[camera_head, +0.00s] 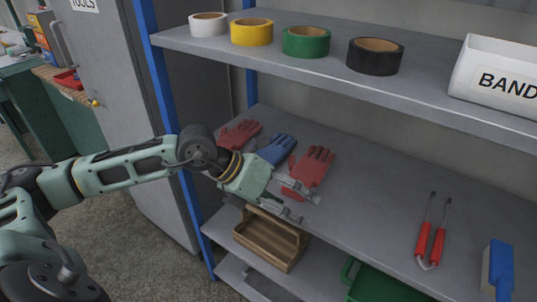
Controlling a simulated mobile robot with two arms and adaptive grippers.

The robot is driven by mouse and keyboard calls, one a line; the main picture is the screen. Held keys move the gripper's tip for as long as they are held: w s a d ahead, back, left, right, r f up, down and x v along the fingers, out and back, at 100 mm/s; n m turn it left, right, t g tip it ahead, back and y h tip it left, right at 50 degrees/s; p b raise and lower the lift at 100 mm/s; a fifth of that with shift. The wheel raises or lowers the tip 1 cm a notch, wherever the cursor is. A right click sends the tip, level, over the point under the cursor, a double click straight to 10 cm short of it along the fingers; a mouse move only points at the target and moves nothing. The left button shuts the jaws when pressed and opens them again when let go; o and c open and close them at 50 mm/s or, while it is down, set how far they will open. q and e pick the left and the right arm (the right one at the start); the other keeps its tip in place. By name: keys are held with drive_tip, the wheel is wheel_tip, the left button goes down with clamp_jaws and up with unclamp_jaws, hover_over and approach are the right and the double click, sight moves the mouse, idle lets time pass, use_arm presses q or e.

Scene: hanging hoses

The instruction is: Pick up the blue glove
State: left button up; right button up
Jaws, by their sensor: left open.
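The blue glove (276,149) lies flat on the middle shelf, between a red glove (240,133) at its left and another red glove (314,167) at its right. My left gripper (297,202) reaches in from the left in front of the gloves. It is open and appears empty, with its fingers near the shelf's front edge and the lower end of the right red glove. My left wrist covers the lower end of the blue glove. I cannot tell whether the gripper touches the right red glove. My right gripper is not in view.
The upper shelf (300,68) holds several tape rolls and a white bin (495,77). Red-handled tools (431,245) and a blue-topped object (501,265) lie further right. A wooden caddy (270,240) stands below. A blue shelf post (160,90) rises near my arm. The shelf between gloves and tools is clear.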

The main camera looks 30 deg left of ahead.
use_arm(q)
drive_tip(key=a+n+y, duration=0.1)
drive_tip(key=a+y, duration=0.7)
drive_tip(key=a, duration=1.1)
drive_tip(key=w+p, duration=0.1)
drive_tip(key=w, duration=0.2)
drive_tip(key=w+p, duration=0.2)
drive_tip(key=w, duration=0.2)
drive_tip(key=w+p, duration=0.1)
drive_tip(key=w, duration=0.2)
drive_tip(key=shift+w+d, duration=0.4)
drive_tip(key=shift+w+f+g, duration=0.2)
drive_tip(key=shift+w+g, duration=0.1)
drive_tip(key=shift+w, duration=0.15)
drive_tip(key=p+x, duration=0.1)
drive_tip(key=x, duration=0.3)
drive_tip(key=shift+d+p, duration=0.1)
drive_tip(key=shift+p, duration=0.3)
drive_tip(key=shift+w+f, duration=0.25)
drive_tip(key=shift+f, duration=0.25)
drive_tip(key=c, duration=1.2)
drive_tip(key=shift+c, duration=0.2)
drive_tip(key=shift+r, duration=0.1)
